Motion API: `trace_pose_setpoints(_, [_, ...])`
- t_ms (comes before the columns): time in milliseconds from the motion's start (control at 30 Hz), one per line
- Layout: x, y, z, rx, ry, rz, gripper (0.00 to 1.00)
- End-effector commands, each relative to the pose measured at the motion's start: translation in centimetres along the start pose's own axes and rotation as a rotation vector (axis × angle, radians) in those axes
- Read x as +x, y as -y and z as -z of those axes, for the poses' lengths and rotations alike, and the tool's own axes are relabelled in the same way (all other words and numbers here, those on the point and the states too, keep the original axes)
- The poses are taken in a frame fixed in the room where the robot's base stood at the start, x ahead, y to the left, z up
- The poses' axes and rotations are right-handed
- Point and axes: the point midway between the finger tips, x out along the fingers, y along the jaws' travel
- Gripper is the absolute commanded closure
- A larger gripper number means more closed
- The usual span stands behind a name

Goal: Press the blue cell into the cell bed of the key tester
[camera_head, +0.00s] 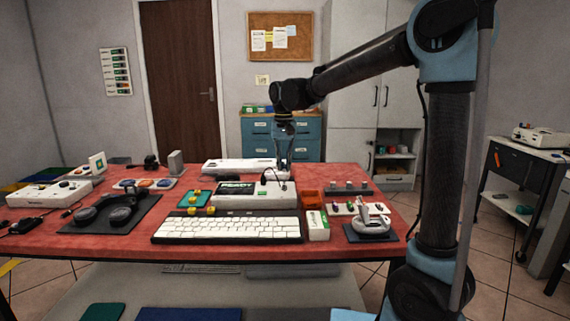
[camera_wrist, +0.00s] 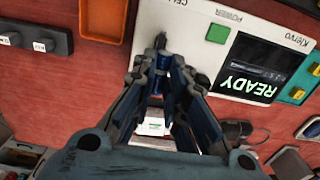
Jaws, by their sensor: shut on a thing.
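The key tester (camera_head: 262,200) is a white box on the red table, with a display reading READY. In the wrist view the key tester (camera_wrist: 200,15) shows a green square under POWER and a partly cut-off label starting CELL. My gripper (camera_head: 283,165) points down at the right end of the tester. In the wrist view my gripper (camera_wrist: 161,48) has its fingertips close together over the tester's CELL end. A small dark blue piece, likely the blue cell (camera_wrist: 162,62), is between the fingers. The fingers hide most of it and the cell bed, so I cannot tell whether they touch.
A white keyboard (camera_head: 228,230) lies in front of the tester. An orange tray (camera_head: 312,197), a white-and-green box (camera_head: 318,226) and a dark mat with a white device (camera_head: 371,227) stand to the right. A headset mat (camera_head: 140,218) lies left. A white device (camera_head: 235,165) lies behind.

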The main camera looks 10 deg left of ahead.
Motion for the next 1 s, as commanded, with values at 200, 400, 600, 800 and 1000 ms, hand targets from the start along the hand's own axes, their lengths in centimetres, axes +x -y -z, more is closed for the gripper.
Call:
trace_pose_setpoints(200, [0.1,-0.3,0.1,0.005,0.0,0.0,0.98])
trace_pose_setpoints(400, [0.8,-0.4,0.2,0.006,0.0,0.0,0.98])
trace_pose_setpoints(600, [2.3,-0.5,0.2,0.007,0.0,0.0,0.98])
trace_pose_setpoints(800, [3.9,-0.5,0.2,0.007,0.0,0.0,0.98])
trace_pose_setpoints(1000, [5.2,-0.5,0.1,0.006,0.0,0.0,0.98])
